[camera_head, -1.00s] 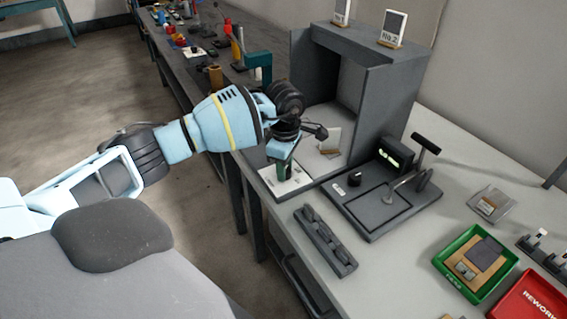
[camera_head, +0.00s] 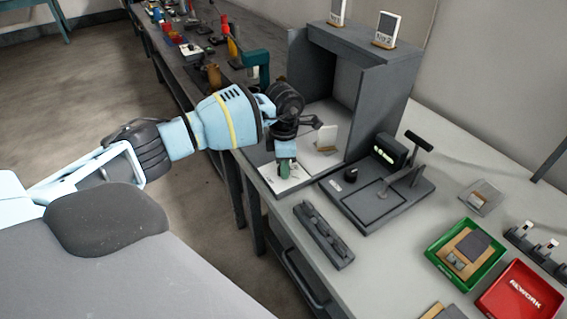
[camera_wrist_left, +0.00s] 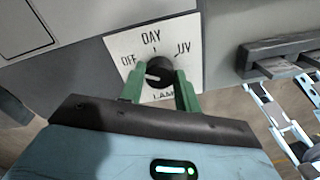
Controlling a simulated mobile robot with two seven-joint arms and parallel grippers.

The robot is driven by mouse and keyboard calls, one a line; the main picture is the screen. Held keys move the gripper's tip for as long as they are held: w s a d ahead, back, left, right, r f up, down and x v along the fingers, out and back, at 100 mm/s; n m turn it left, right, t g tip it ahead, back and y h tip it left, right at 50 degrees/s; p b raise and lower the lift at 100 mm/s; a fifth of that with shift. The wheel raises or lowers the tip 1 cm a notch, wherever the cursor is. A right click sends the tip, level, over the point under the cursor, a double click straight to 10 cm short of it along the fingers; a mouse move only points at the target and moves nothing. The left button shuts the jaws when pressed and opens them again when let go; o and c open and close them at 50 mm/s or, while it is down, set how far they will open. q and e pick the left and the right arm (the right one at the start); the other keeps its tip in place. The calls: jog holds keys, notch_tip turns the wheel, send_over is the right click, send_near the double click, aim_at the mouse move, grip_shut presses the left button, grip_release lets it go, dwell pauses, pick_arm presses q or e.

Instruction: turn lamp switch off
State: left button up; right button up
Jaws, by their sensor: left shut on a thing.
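The lamp switch is a dark round knob (camera_wrist_left: 160,68) on a white plate (camera_wrist_left: 118,45) marked OFF, DAY, UV and LAMP, seen in the left wrist view. A pale mark on the knob points roughly left, toward the OFF side. My left gripper (camera_wrist_left: 159,80) has its two green fingers on either side of the knob, closed on it. In the head view my left gripper (camera_head: 286,168) reaches down to the white plate (camera_head: 297,182) at the front of the grey booth. The knob is hidden there by the gripper. My right gripper is not in view.
The grey booth (camera_head: 388,95) stands behind the plate. A cluttered bench (camera_head: 180,60) lies at the back left.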

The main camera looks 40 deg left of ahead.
pick_arm(q)
jog(key=o, duration=1)
jog(key=shift+c, duration=0.2)
jog(key=shift+r, duration=0.15)
notch_tip(320, 180, up, 8)
jog(key=shift+f, duration=0.2)
